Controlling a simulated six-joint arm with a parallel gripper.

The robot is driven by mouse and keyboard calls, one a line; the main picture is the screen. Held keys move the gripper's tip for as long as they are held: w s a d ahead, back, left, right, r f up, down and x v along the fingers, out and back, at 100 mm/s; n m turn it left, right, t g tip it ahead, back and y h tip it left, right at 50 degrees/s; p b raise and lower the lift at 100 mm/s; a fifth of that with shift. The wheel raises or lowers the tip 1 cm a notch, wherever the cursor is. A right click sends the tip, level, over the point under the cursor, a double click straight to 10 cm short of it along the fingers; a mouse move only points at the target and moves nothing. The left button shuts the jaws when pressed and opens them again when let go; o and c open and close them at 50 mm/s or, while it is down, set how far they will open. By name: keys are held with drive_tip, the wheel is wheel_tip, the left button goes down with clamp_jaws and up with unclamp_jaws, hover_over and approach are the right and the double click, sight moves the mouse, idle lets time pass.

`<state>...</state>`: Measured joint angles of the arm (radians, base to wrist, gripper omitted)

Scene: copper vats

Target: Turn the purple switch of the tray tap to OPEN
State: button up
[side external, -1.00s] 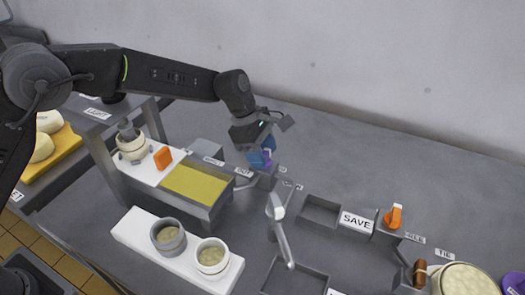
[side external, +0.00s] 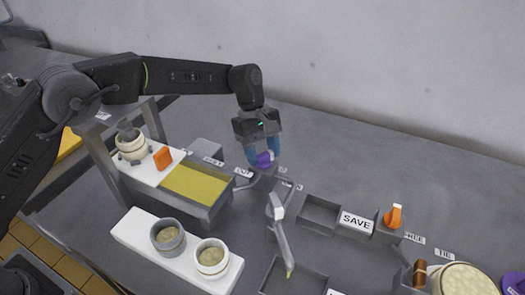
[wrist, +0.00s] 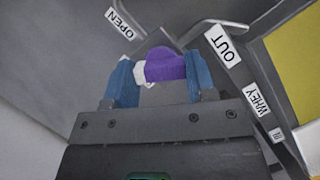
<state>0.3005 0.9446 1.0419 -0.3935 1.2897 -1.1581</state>
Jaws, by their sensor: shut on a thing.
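The purple switch (side external: 265,159) sits behind the right end of the tray (side external: 206,212), which holds yellow liquid. My gripper (side external: 262,151) is over the switch, with its blue fingers on either side of it. In the wrist view the purple switch (wrist: 166,65) lies between the two blue fingertips, and my gripper (wrist: 160,78) is shut on it. A white piece shows at the switch's left end. The fingers partly hide the switch.
A grey spout (side external: 280,225) slopes down in front of the switch, with yellow at its lower end. Two cups (side external: 211,257) stand on a white block. An orange switch (side external: 395,216) stands near the SAVE label (side external: 356,222). The counter behind my gripper is clear.

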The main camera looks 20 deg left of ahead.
drive_tip(key=m+y, duration=0.1)
drive_tip(key=m, duration=0.2)
drive_tip(key=m+g+y, duration=0.1)
drive_tip(key=m, duration=0.2)
drive_tip(key=shift+d+m, duration=0.1)
drive_tip(key=shift+m, duration=0.2)
drive_tip(key=m+y, duration=0.1)
drive_tip(key=m, duration=0.2)
drive_tip(key=shift+g, duration=0.4)
drive_tip(key=shift+m+y, duration=0.3)
drive_tip(key=shift+m, duration=0.7)
drive_tip(key=o, duration=0.9)
drive_tip(key=shift+o, duration=0.2)
